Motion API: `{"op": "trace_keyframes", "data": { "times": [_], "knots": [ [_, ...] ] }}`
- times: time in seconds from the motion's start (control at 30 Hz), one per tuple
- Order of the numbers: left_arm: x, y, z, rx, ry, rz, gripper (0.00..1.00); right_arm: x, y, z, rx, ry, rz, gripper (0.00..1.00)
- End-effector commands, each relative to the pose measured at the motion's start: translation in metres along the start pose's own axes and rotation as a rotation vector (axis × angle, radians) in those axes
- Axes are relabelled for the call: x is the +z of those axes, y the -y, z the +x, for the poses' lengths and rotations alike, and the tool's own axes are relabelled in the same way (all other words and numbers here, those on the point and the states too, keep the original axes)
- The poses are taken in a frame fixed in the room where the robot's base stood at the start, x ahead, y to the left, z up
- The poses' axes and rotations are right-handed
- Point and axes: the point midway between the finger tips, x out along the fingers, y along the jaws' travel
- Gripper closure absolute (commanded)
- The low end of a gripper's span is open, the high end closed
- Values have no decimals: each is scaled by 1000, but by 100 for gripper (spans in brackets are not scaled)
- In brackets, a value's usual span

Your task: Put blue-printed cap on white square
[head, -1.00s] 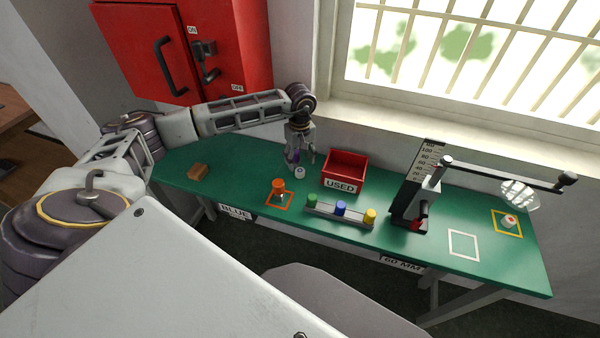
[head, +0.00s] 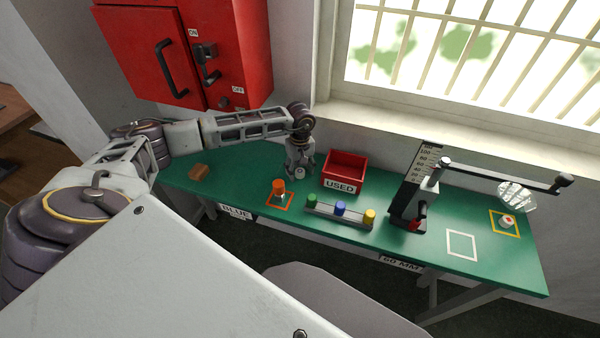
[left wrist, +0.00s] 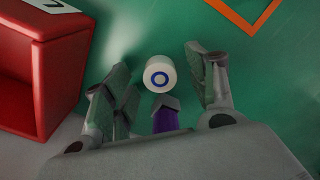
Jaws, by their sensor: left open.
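The blue-printed cap (left wrist: 160,74) is a small white round cap with a blue ring on top. It stands on the green table and lies between the open fingers of my left gripper (left wrist: 158,82) in the left wrist view, with a gap on each side. In the head view the cap (head: 300,172) shows just under my left gripper (head: 300,170), left of the red bin. The white square (head: 462,244) is an outline on the right part of the table, with nothing inside it. My right gripper is not in view.
The red USED bin (head: 345,170) stands close right of my left gripper. An orange piece (head: 278,187) is in an orange square. A rack (head: 338,215) with green, blue and yellow pots and the black printer (head: 408,195) stand between cap and white square. A red-marked cap (head: 507,221) sits in a yellow square.

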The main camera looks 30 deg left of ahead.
Motion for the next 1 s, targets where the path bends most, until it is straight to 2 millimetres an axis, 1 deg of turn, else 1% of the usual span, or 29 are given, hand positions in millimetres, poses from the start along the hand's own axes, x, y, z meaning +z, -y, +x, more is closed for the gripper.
{"op": "trace_keyframes", "data": {
  "times": [0.47, 0.5, 0.57, 0.77, 0.8, 0.87, 0.9, 1.0],
  "knots": [
    [0, 0, 2, 0, 0, 0, 43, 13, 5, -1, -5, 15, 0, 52],
    [0, 0, 2, 0, 0, 0, 44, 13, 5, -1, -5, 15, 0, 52],
    [0, 0, 2, 0, 0, 0, 52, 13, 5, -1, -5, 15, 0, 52],
    [0, 0, 2, 0, 0, 0, 78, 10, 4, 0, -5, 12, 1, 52],
    [0, 0, 2, 0, 0, 0, 79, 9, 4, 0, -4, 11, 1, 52],
    [0, 0, 2, 0, 0, 0, 80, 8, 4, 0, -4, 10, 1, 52],
    [0, 0, 2, 0, 0, 0, 82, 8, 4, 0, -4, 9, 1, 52],
    [0, 0, 2, 0, 0, 0, 82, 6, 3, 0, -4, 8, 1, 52]
  ]
}}
